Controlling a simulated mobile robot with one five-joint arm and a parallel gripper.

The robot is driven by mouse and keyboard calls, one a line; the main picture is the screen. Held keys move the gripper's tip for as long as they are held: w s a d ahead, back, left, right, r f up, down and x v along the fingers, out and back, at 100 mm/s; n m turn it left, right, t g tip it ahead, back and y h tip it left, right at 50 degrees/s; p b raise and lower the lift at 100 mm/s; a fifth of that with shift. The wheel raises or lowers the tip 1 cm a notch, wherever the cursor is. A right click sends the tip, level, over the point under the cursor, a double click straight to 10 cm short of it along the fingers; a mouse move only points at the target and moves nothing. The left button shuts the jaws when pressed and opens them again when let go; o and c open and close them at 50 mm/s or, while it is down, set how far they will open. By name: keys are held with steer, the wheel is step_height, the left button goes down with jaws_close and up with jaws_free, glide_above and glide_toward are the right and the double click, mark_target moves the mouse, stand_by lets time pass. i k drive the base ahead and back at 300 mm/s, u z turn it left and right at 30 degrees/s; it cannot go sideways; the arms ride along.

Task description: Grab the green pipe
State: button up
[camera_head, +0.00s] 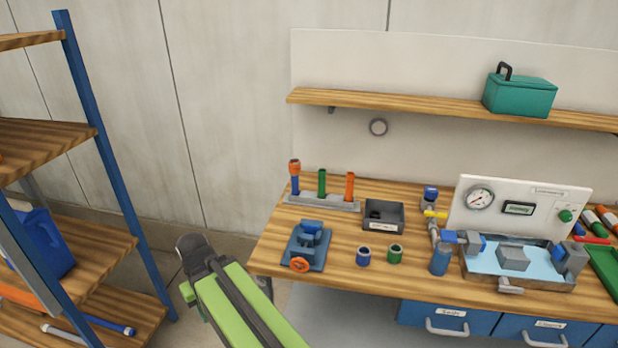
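The green pipe (322,183) stands upright in a grey rack (322,204) at the back left of the wooden bench. It is between a blue pipe with an orange top (295,178) on the left and an orange pipe (349,187) on the right. Its lower end is hidden in the rack. My green and black arm rises from the bottom of the picture, in front of the bench's left end and well apart from the pipe. I cannot make out gripper fingers in this view.
A blue device with an orange wheel (307,248), a dark open box (384,216) and short blue (364,257) and green (394,254) cylinders stand in front of the rack. A wooden shelf (420,104) overhangs behind. A blue-framed shelving unit (110,165) stands left.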

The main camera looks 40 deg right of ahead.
mark_target(322, 187)
steer(key=i, duration=1.1)
steer(key=u, duration=0.05)
